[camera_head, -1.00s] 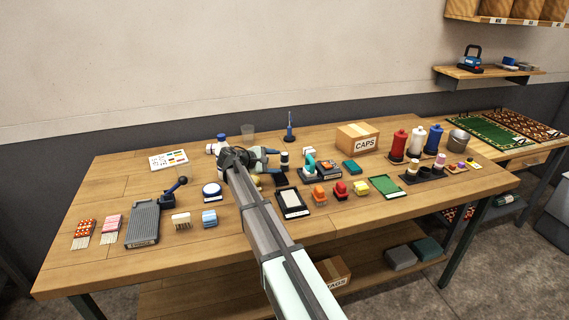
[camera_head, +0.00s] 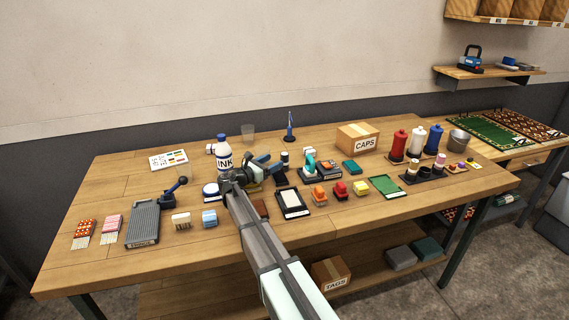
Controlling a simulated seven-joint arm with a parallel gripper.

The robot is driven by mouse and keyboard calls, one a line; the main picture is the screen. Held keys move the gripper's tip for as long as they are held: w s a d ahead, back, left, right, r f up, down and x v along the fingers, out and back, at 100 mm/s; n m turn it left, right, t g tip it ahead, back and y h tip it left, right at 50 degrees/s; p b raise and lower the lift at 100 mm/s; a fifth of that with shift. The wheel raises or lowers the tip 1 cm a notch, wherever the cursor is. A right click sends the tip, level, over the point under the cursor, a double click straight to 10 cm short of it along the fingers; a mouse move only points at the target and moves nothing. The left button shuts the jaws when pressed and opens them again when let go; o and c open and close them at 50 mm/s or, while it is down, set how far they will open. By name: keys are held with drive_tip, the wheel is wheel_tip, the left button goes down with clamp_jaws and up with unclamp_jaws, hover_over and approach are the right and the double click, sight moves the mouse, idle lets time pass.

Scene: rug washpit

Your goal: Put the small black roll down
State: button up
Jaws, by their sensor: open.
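The small black roll (camera_head: 285,158) stands upright on the wooden bench, just beyond my gripper's fingertips to the right. My gripper (camera_head: 271,163) is open, low over the middle of the bench, with its blue-grey fingers pointing right toward the roll. I cannot tell exactly how wide the gap between fingertips and roll is. A dark flat pad (camera_head: 281,180) lies on the bench just in front of the roll. My arm and wrist hide part of the bench to the left of the fingers.
A white ink bottle (camera_head: 223,157) stands close behind my wrist. A teal-handled tool (camera_head: 308,170) is to the right of the roll, and a framed white pad (camera_head: 292,203) lies in front. The CAPS box (camera_head: 357,137) is farther right. Bare wood shows at the front left.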

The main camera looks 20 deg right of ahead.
sight(285, 154)
drive_tip(key=shift+w+x, duration=0.2)
drive_tip(key=shift+x, duration=3.8)
drive_tip(key=shift+a, duration=0.1)
drive_tip(key=c, duration=1.1)
